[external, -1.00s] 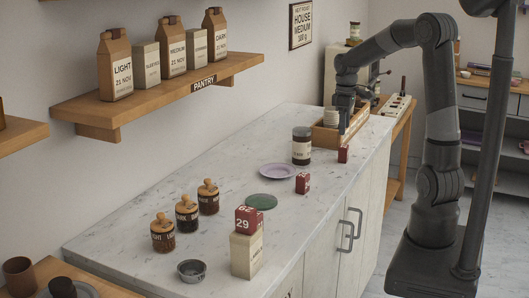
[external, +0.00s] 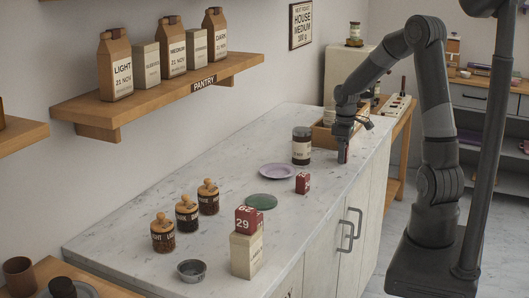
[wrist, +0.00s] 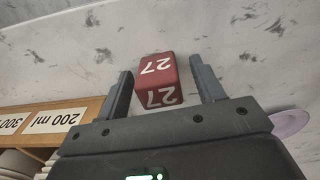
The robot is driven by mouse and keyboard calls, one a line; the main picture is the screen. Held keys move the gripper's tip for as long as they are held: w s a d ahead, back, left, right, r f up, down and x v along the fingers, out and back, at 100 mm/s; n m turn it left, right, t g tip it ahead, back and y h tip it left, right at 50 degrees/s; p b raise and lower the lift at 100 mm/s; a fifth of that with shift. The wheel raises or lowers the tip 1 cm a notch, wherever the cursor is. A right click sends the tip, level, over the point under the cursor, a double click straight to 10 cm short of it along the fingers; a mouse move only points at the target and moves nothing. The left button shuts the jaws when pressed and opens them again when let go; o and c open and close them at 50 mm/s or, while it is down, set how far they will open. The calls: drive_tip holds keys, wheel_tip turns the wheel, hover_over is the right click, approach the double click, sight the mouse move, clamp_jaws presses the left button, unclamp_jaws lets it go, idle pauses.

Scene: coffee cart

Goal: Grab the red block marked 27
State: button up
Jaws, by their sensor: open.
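The red block marked 27 (wrist: 158,76) stands on the marble counter and shows between my gripper's two fingers in the wrist view. In the external view only a small red part of the block (external: 344,156) shows below my gripper. My gripper (external: 344,148) is open and points down at the block near the counter's right edge; its fingers also show in the wrist view (wrist: 166,86), one on each side of the block, with gaps between. I cannot tell how low the fingertips are.
A wooden crate labelled 200 ml (wrist: 60,118) with cups stands beside my gripper. A dark jar (external: 301,146), a purple plate (external: 277,170) and another red block (external: 302,183) are nearby. Red block 29 (external: 248,220) tops a tan box.

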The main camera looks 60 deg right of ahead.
drive_tip(key=c, duration=1.1)
